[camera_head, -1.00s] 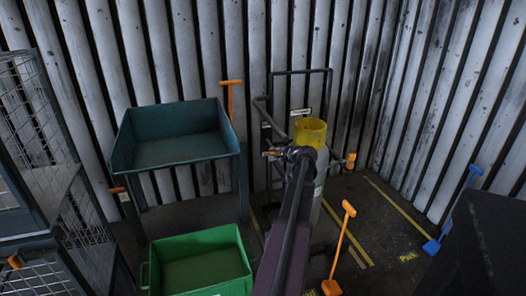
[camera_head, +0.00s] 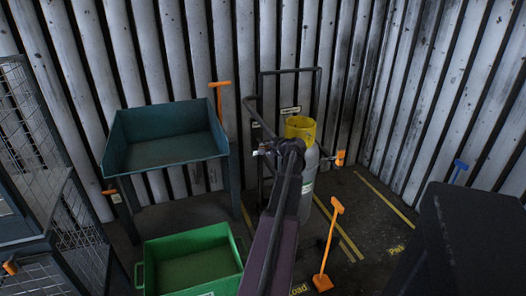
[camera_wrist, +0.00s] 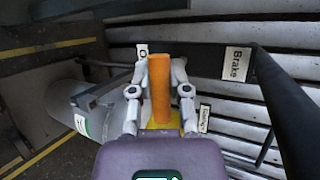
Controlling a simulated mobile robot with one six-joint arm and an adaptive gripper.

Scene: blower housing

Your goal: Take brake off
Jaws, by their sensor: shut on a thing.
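My gripper (camera_wrist: 158,95) is shut on an upright orange handle (camera_wrist: 159,85), with one grey finger on each side of it in the wrist view. A white "Brake" label (camera_wrist: 237,63) is on the dark bar to the right of the handle. In the head view my gripper (camera_head: 266,149) is at the left of a black-framed trolley (camera_head: 291,71), beside a grey cylinder (camera_head: 309,180) with a yellow collar (camera_head: 300,127). The held handle is too small to make out clearly there.
A teal tray table (camera_head: 165,161) stands at left, with a green bin (camera_head: 195,286) below it. A mesh cage (camera_head: 70,215) is at far left. An orange shovel (camera_head: 330,245) stands right of the trolley. A dark box (camera_head: 470,240) fills the lower right.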

